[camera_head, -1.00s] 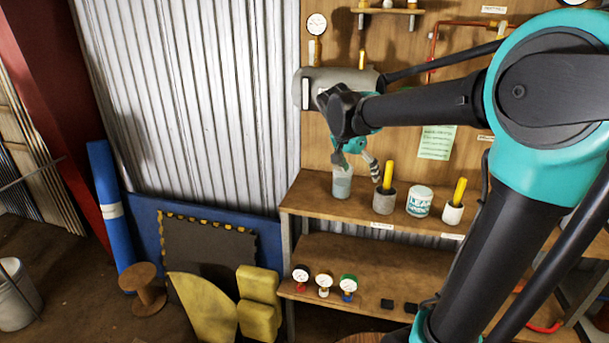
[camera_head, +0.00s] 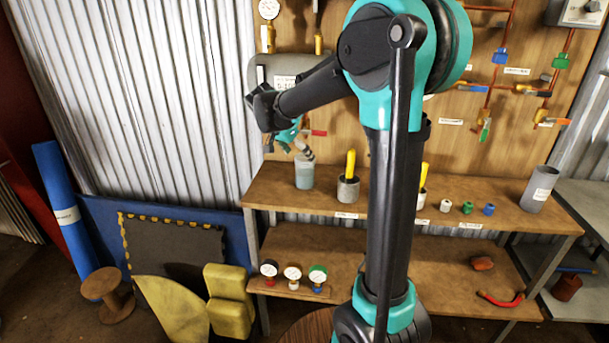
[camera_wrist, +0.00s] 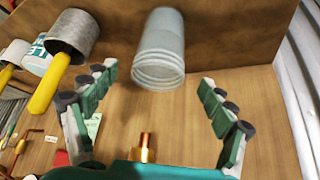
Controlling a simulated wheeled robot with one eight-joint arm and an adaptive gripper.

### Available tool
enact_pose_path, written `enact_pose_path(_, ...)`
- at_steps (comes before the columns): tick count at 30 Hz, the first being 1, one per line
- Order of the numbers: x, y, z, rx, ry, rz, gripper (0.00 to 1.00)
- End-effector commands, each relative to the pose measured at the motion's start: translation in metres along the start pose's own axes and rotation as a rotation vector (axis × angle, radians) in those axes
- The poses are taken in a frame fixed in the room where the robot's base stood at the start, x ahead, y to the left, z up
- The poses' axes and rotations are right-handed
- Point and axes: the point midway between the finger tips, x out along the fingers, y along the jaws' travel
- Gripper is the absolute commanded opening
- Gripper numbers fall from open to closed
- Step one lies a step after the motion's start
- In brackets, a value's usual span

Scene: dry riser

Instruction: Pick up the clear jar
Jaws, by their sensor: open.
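The clear jar (camera_head: 304,172) stands upright at the left end of the upper wooden shelf in the head view, with greyish contents. In the wrist view the jar (camera_wrist: 161,50) appears just beyond and between my spread fingers, apart from both. My gripper (camera_head: 299,150) is just above the jar in the head view, and its fingers are partly hard to make out there. In the wrist view my gripper (camera_wrist: 158,90) is open and empty, with a finger on each side.
A grey cup with a yellow handle (camera_head: 348,187) stands right of the jar on the upper shelf (camera_head: 270,191). A labelled white tub (camera_wrist: 38,58) and another yellow-handled cup are farther along. Several gauges (camera_head: 292,274) sit on the lower shelf. Corrugated metal is at left.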

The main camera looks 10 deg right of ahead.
Motion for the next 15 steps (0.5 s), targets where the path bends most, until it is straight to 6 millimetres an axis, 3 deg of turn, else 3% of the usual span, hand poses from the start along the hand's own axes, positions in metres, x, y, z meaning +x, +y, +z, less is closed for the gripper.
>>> enact_pose_path(7,0.017,0.000,0.000,0.000,0.000,0.000,0.84)
enact_pose_path(15,0.053,0.000,0.001,0.000,0.000,0.000,0.84)
